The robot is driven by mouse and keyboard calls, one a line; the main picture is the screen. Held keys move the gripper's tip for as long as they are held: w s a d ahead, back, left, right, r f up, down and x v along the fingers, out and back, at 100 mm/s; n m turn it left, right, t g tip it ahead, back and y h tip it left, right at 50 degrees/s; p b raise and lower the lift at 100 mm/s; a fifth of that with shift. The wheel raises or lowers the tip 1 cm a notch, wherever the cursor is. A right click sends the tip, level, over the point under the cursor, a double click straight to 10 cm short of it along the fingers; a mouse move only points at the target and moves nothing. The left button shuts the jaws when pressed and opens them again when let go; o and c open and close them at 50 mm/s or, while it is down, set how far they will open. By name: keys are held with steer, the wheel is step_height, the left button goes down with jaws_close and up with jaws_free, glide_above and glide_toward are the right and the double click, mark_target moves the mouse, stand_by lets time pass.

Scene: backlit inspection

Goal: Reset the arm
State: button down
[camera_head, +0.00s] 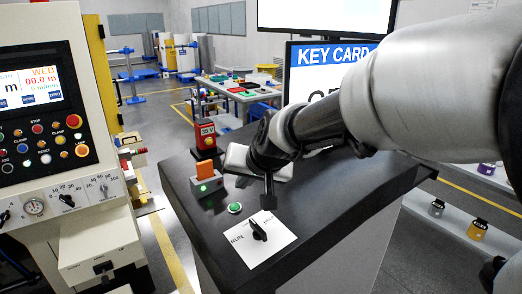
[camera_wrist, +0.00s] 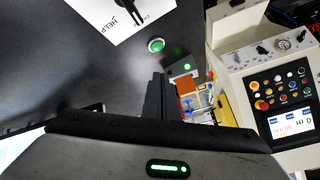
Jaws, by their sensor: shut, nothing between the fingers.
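My arm (camera_head: 400,95) reaches in from the right of the head view. My gripper (camera_head: 268,197) hangs over the dark counter (camera_head: 325,205), just behind a white plate with a black knob (camera_head: 259,231). The gripper is shut and empty, with its fingers together. In the wrist view, the shut fingers (camera_wrist: 157,100) point up over the dark surface, below a lit green button (camera_wrist: 156,45). I cannot tell the exact height of the fingertips above the counter.
A grey box with an orange block (camera_head: 205,170) and a red device (camera_head: 205,134) stand left of my gripper. A key card sign (camera_head: 325,55) rises behind the arm. A control machine (camera_head: 45,130) fills the left. The counter's front right is clear.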

steer(key=s+d+r+g+h+p, duration=0.1)
steer(key=s+d+r+h, duration=0.3)
steer(key=s+d, duration=1.8)
steer(key=shift+s+m+g+p, duration=0.3)
steer(key=shift+s+g+p, duration=0.1)
steer(key=shift+s+p, duration=0.45)
